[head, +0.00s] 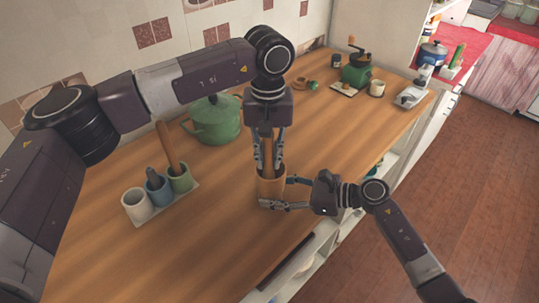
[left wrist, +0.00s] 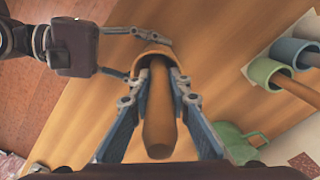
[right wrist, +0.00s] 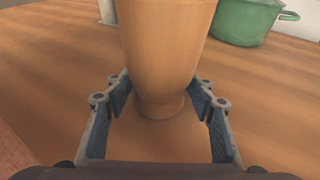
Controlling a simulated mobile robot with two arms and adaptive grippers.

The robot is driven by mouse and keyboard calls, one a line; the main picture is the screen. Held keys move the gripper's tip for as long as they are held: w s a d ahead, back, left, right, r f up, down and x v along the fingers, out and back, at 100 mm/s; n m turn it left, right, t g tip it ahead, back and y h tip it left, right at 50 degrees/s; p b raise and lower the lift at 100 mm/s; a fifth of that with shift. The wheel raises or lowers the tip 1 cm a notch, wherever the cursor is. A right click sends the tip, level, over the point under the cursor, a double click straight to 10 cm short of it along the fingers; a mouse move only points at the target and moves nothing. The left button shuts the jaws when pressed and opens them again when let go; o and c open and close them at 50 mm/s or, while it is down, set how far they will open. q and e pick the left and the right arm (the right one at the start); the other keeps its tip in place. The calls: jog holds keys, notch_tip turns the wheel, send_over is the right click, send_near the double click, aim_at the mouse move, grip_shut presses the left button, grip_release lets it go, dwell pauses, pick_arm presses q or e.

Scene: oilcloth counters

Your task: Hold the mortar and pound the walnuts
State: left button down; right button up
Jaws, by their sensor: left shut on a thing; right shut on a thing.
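The wooden mortar (head: 270,188) stands upright on the wooden counter near its front edge. My right gripper (head: 283,194) is shut on the mortar from the right; in the right wrist view its fingers (right wrist: 160,105) sit either side of the mortar's narrow lower part (right wrist: 160,45). My left gripper (head: 267,165) points down above the mortar, shut on the wooden pestle (left wrist: 159,115). The pestle's lower end is inside the mortar (left wrist: 152,52) in the left wrist view. The walnuts are hidden inside the mortar or out of sight.
Left of the mortar, a holder has white, blue (head: 157,188) and green cups with utensils. A green pot (head: 214,122) stands behind. A green grinder (head: 356,70), a cream mug (head: 377,88) and a scale (head: 411,97) stand at the far right. The counter around the mortar is clear.

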pick_arm(q)
jog(key=shift+f, duration=0.45)
jog(key=shift+f, duration=0.7)
jog(key=shift+r, duration=1.05)
jog(key=shift+w+d, duration=0.1)
jog(key=shift+w+d+r, duration=0.1)
jog(key=shift+w+d, duration=0.25)
jog(key=shift+d, duration=0.25)
